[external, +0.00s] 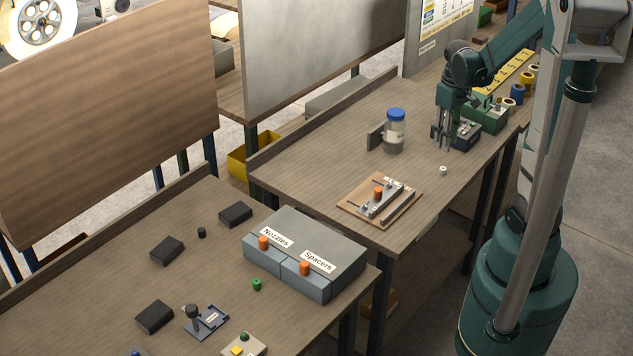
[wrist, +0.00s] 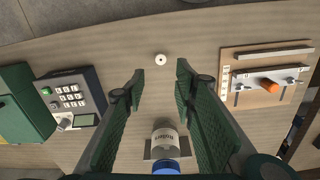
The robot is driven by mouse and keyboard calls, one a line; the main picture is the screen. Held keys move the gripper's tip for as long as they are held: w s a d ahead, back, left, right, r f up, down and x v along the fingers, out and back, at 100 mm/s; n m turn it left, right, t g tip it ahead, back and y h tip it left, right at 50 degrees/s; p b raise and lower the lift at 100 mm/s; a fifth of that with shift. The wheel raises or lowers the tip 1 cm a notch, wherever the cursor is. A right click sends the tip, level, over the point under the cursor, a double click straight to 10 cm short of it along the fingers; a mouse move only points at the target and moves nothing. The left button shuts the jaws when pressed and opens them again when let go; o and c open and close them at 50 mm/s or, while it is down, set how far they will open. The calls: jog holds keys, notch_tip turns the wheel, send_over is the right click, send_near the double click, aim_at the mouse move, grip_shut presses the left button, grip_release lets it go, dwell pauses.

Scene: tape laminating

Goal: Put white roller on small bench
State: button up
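A small white roller (external: 443,170) lies on the table, apart from other things, near its right edge. In the wrist view the roller (wrist: 160,59) shows as a small white disc with a dark centre, just beyond my fingertips. My gripper (external: 443,145) points down behind it; in the wrist view my gripper (wrist: 158,78) is open and empty, with the roller roughly centred between its fingers. A wooden board (external: 351,211) with a metal fixture and an orange knob lies to the front left; it also shows in the wrist view (wrist: 232,107). I cannot tell which surface is the small bench.
A blue-capped jar (external: 394,133) stands behind the roller. A keypad device (external: 465,137) and a green box (external: 488,117) are close to my gripper. Another table (external: 190,220) at the left holds grey Nozzles and Spacers boxes (external: 315,278). The table around the roller is clear.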

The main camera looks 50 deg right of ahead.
jog(key=shift+r, duration=0.4)
dwell(0.4)
jog(key=shift+a, duration=0.1)
jog(key=a+r+t, duration=0.2)
jog(key=a+r, duration=0.3)
jog(key=a, duration=0.5)
jog(key=a+r+n+t, duration=0.1)
jog(key=a+r+t, duration=0.1)
jog(key=a+r, duration=0.4)
jog(key=a+r+t, duration=0.3)
jog(key=a+r, duration=0.2)
jog(key=a, duration=1)
jog(key=shift+a+r+n, duration=0.15)
jog(key=shift+r+n, duration=0.2)
jog(key=shift+n, duration=0.05)
